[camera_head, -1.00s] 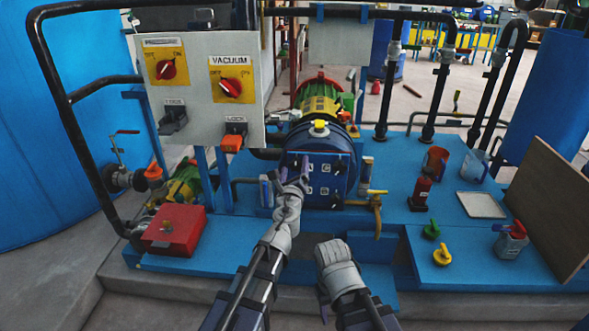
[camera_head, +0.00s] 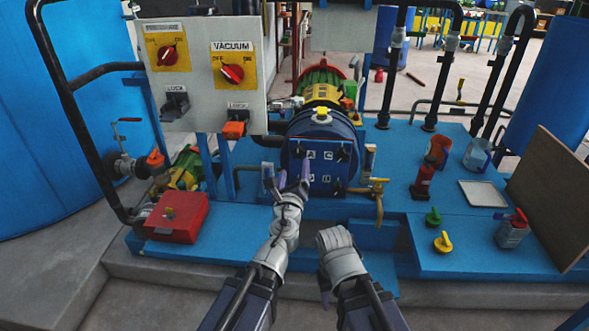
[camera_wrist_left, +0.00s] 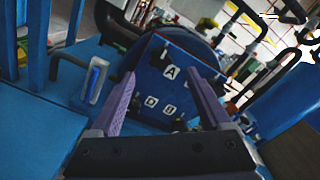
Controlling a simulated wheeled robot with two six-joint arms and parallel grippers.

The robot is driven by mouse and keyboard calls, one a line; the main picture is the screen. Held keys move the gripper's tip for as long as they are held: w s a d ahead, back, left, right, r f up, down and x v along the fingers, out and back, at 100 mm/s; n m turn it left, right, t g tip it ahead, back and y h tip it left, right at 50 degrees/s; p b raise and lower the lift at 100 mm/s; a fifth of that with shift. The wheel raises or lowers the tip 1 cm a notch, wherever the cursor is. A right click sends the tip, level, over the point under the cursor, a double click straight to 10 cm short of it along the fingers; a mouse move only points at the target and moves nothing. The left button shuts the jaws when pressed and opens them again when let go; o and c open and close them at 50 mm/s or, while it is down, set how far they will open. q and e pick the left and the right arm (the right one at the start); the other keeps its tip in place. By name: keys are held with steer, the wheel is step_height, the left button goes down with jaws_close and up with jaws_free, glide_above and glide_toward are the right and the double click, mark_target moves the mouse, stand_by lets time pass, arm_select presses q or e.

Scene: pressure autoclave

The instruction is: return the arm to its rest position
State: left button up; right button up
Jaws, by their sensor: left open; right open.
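My left arm reaches forward in the head view. Its gripper (camera_head: 293,178) is open and empty in front of the blue lettered panel (camera_head: 318,167) on the round blue vessel end. In the left wrist view the two purple fingers (camera_wrist_left: 160,78) stand wide apart, with the panel (camera_wrist_left: 172,90) and its white letter labels beyond them. Nothing is between the fingers; I cannot tell the exact gap to the panel. My right arm is folded low at the centre. Its gripper (camera_head: 325,292) is partly hidden, with a purple finger showing beside the wrist.
A control box (camera_head: 200,75) with two red knobs stands left, above a red box (camera_head: 177,217). A brass tap (camera_head: 372,187) is right of the panel.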

arm_select(q)
steer(key=s+a+r+n+g+y+p, duration=0.2)
steer(key=s+a+n+g+y+p, duration=0.5)
steer(key=n+p, duration=0.85)
steer(key=s+d+n+g+h+p, duration=0.3)
steer(key=s+d+n+g+p, duration=0.1)
steer(key=s, duration=0.4)
steer(key=s+d+n+g+h+p, duration=0.2)
steer(key=s+d+n+g+p, duration=0.1)
steer(key=s+g, duration=0.4)
steer(key=s+n+p, duration=0.1)
steer(key=n, duration=0.1)
steer(key=shift+s+d+r+n+h+p, duration=0.15)
steer(key=shift+s+d+n+h+p, duration=0.2)
steer(key=shift+h, duration=0.05)
